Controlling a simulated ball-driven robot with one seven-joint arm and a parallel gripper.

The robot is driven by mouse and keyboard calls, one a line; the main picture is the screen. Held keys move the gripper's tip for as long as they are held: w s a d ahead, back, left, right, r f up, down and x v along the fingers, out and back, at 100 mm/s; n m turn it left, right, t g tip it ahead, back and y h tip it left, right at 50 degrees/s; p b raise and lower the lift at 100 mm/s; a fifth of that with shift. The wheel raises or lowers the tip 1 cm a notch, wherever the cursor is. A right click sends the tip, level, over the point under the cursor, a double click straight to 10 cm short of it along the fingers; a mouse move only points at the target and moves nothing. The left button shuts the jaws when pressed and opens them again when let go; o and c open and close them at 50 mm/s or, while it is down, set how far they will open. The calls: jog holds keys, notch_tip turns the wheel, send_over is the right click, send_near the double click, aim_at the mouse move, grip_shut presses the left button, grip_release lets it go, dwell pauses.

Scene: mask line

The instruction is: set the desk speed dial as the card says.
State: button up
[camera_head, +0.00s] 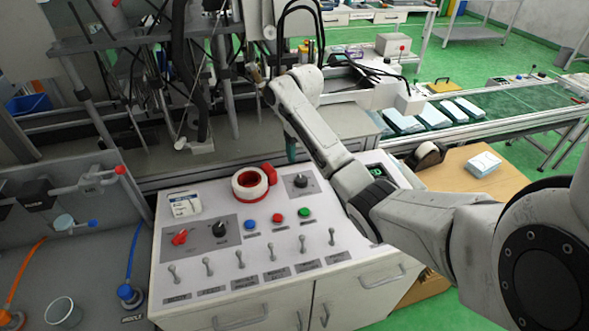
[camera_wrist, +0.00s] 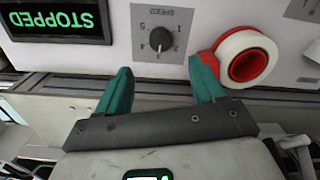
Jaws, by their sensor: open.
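The speed dial (camera_head: 301,181) is a dark round knob on a grey plate at the back of the console. In the wrist view the dial (camera_wrist: 160,38) appears upside down, with marks around it; its pointer seems to face the middle mark, at the picture's bottom, likely 3. My gripper (camera_wrist: 163,85) is open and empty, its teal fingers apart and short of the dial. In the head view only a teal part of my gripper (camera_head: 291,150) shows, behind the console's back edge. A small white card (camera_head: 185,204) lies at the console's left; its writing is unreadable here.
A red and white tape roll (camera_head: 250,184) sits close beside the dial. A display (camera_wrist: 55,22) reads STOPPED. Another black knob (camera_head: 219,229), a red switch (camera_head: 180,237), coloured buttons and several toggle levers share the console. My arm crosses its right side.

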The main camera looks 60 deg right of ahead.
aim_at(301, 179)
jog(key=shift+f+b, duration=3)
jog(key=shift+f, duration=2.35)
jog(key=shift+c, duration=0.3)
jog(key=c, duration=1)
jog(key=shift+r, duration=0.1)
jog(key=shift+r+n+p, duration=0.1)
jog(key=shift+n+p, duration=0.9)
jog(key=shift+p, duration=0.05)
jog(key=n+p, duration=0.2)
jog(key=n, duration=0.1)
jog(key=shift+n+p, duration=0.3)
jog(key=shift+p, duration=0.05)
jog(key=n+p, duration=0.3)
jog(key=n, duration=0.3)
jog(key=shift+w+n, duration=0.1)
jog(key=shift+n, duration=0.2)
